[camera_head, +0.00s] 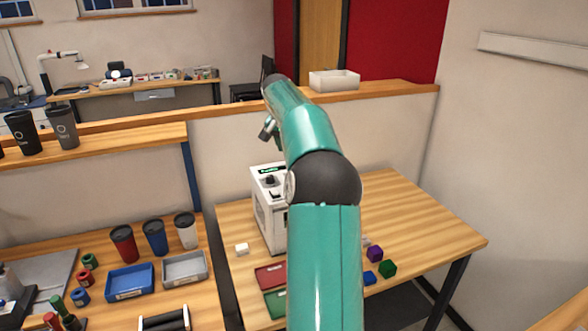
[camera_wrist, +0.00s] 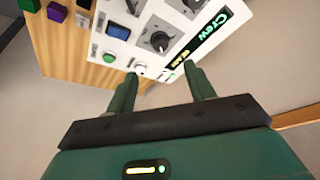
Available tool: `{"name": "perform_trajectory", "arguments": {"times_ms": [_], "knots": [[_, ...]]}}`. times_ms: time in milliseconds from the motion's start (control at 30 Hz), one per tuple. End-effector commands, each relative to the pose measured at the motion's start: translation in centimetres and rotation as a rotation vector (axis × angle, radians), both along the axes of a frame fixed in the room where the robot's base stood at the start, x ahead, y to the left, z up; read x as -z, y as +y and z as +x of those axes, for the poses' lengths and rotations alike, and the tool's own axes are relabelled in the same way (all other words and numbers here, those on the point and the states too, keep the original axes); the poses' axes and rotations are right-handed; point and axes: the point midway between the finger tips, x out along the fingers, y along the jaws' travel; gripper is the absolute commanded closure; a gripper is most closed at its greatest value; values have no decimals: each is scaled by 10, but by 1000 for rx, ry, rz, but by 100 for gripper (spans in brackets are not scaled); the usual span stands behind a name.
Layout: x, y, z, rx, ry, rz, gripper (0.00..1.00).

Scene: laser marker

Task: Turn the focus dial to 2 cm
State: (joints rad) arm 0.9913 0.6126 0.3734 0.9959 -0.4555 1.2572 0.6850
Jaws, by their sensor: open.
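The white laser marker (camera_head: 272,225) stands on the right-hand wooden table, partly hidden behind my arm in the head view. A dark dial (camera_wrist: 159,41) with a pointer knob sits on the panel, and a second dial (camera_wrist: 192,4) is cut by the top edge. I cannot read which is the focus dial or its setting. My gripper (camera_wrist: 160,72) is open and empty, its fingers apart, short of the dial in the picture.
Purple (camera_head: 375,254), green (camera_head: 388,269) and blue (camera_head: 370,278) cubes lie right of the marker. Red (camera_head: 270,275) and green plates lie in front, and a white block (camera_head: 242,249) at left. The table's right side is clear. A low partition (camera_head: 400,130) stands behind.

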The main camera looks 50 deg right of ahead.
Motion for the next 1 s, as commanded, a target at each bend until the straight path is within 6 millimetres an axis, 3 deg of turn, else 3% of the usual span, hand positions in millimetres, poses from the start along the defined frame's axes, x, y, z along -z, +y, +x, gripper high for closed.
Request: {"name": "perform_trajectory", "arguments": {"times_ms": [300, 500, 933, 1000], "knots": [[60, -24, 7, -2, 1, 3, 46], [89, -36, 12, -4, 0, 1, 46], [99, -40, 13, -4, -1, -2, 46], [99, -40, 13, -4, -1, -2, 60]]}}
